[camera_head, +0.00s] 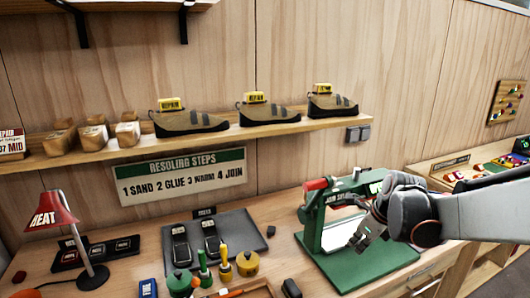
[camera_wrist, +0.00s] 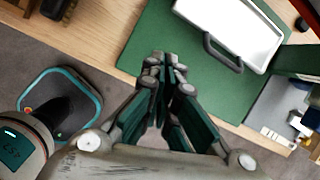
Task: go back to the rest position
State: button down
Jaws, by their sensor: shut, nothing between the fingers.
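My gripper (camera_head: 358,240) is shut and empty. In the head view it hangs in front of the green press (camera_head: 318,215), reached in from the right by my grey arm. In the wrist view my gripper's fingertips (camera_wrist: 165,62) are together over the green base plate (camera_wrist: 150,35), with nothing between them. A white tray with a dark handle (camera_wrist: 235,25) lies beyond the fingertips, apart from them. Part of the press is hidden behind my gripper in the head view.
The bench holds a red heat lamp (camera_head: 52,212), a dark mat (camera_head: 240,238) with black pieces, and several glue pots and tools. A shelf (camera_head: 210,132) above carries several shoes. A second bench with small colored holds stands at the right.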

jog(key=s+a+r+n+t, duration=0.1)
jog(key=s+a+r+n, duration=0.2)
jog(key=s+n, duration=0.8)
jog(key=s+a+r+n+t+h, duration=0.1)
jog(key=s+a+r+n, duration=0.2)
jog(key=s+n, duration=0.9)
jog(key=a+n, duration=0.3)
jog(key=n, duration=0.2)
jog(key=shift+r+t, duration=0.35)
jog(key=shift+t, duration=0.05)
